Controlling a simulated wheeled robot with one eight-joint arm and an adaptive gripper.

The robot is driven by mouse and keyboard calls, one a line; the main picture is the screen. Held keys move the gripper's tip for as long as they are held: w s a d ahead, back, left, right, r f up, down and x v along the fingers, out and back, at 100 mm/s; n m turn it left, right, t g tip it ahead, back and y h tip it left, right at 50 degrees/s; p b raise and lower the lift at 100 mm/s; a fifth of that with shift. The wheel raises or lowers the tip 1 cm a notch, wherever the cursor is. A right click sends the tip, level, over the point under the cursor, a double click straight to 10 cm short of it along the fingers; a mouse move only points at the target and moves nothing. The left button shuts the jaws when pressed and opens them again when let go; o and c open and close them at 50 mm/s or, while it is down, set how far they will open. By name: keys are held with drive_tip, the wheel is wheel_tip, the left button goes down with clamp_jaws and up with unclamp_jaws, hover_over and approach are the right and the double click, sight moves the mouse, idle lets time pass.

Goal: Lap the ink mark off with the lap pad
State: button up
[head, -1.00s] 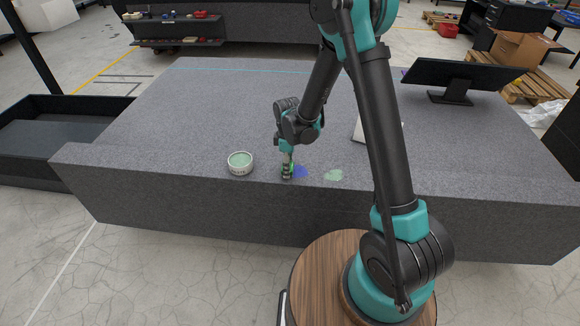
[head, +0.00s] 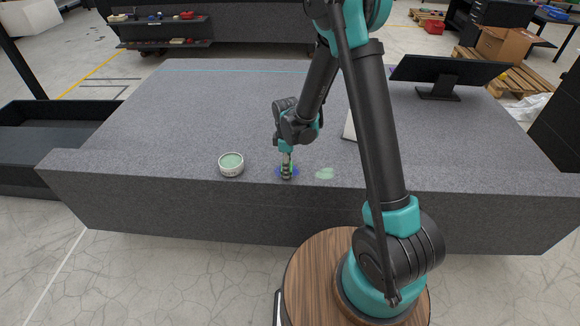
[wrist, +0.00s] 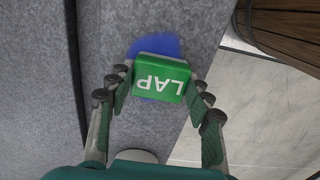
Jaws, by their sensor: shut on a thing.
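My gripper (head: 286,174) is shut on the green lap pad (wrist: 160,78), which has white "LAP" lettering on top. The pad is at the granite surface, over part of the blue ink mark (wrist: 154,46). In the wrist view, blue shows beyond the pad's far edge and a little on its near side. In the head view, thin blue edges show on both sides of the fingers, and the gripper hides the pad's lower face and the middle of the mark. I cannot tell how firmly the pad touches the stone.
A round white bowl of green paste (head: 231,163) stands left of the gripper on the granite bed (head: 200,110). A pale green smear (head: 325,173) lies to the right. The bed's front edge is close. A monitor (head: 440,75) stands at the back right.

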sight(278, 172)
drive_tip(key=shift+a+f, duration=0.1)
drive_tip(key=shift+a, duration=1.5)
drive_tip(key=shift+d, duration=2.5)
drive_tip(key=shift+a, duration=2.6)
drive_tip(key=shift+r, duration=0.85)
